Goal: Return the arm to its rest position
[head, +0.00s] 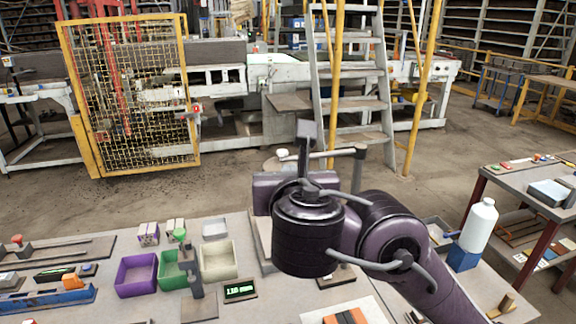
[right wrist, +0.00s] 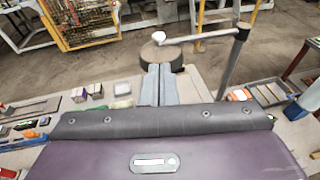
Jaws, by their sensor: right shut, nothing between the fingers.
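My right arm, dark purple, comes in from the lower right of the head view and is bent over the workbench. My right gripper (head: 281,187) shows there as a purple body, with its fingers hidden from this side. In the right wrist view the two grey fingers of the right gripper (right wrist: 160,72) lie together, shut with nothing between them. They point at a round grey disc (right wrist: 163,56) on the bench stand, and I cannot tell how far apart they are. My left arm and gripper are not in view.
The stand's post (head: 357,172) and crossbar rise close to the gripper. Left are purple (head: 136,275), green (head: 172,270) and cream (head: 218,261) bins and a display (head: 240,291). A white bottle (head: 479,225) stands right of the arm. Bare floor lies beyond the bench.

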